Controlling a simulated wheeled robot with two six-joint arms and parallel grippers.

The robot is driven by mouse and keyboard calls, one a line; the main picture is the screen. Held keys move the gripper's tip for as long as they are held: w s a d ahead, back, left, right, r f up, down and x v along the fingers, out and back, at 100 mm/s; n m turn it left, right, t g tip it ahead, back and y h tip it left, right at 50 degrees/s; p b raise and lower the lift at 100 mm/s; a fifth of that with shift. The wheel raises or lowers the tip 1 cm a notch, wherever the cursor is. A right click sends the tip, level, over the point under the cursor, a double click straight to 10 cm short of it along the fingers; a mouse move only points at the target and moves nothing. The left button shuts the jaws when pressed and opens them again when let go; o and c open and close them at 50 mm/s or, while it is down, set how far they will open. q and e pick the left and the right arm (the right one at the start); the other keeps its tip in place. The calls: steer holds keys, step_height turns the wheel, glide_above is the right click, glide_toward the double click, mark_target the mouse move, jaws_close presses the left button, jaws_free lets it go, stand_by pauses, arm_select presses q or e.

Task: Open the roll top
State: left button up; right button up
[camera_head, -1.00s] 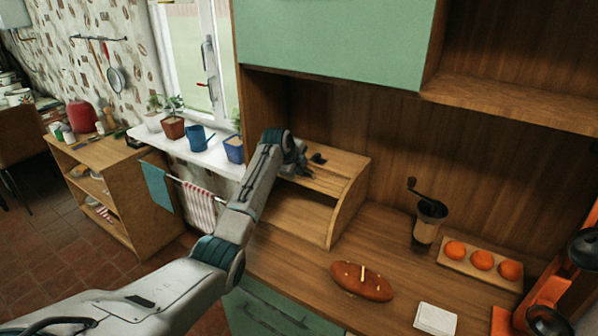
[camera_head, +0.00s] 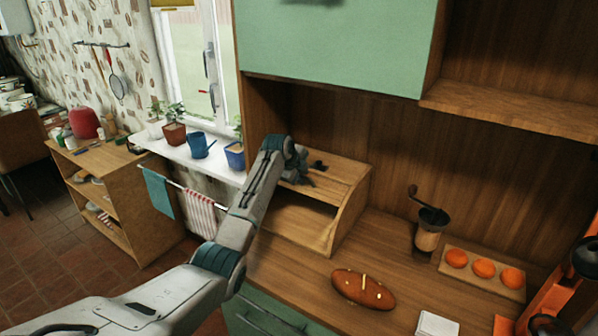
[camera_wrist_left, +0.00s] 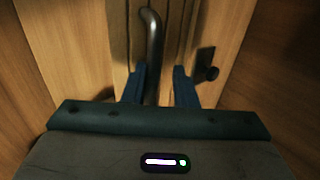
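The roll top is a wooden bread box (camera_head: 349,219) on the counter against the back wall. Its lower front shows an open, shadowed space, with slats above it. My left gripper (camera_head: 312,173) is at the upper part of the box in the head view. In the left wrist view, its two blue fingers (camera_wrist_left: 159,80) stand apart, with a dark metal bar handle (camera_wrist_left: 152,40) between them. The bar lies close to the left finger, with a gap to the right finger. My right gripper is not in view.
A brown loaf (camera_head: 363,290), a coffee grinder (camera_head: 430,232) and a board with oranges (camera_head: 482,272) stand right of the box. A white block (camera_head: 437,325) lies near the front. A green cabinet (camera_head: 335,45) hangs above. Potted plants line the windowsill (camera_head: 185,153).

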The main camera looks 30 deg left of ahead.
arm_select(q)
steer(key=b+v, duration=0.3)
steer(key=v, duration=0.7)
steer(key=shift+s+r, duration=0.15)
steer(key=shift+r, duration=0.15)
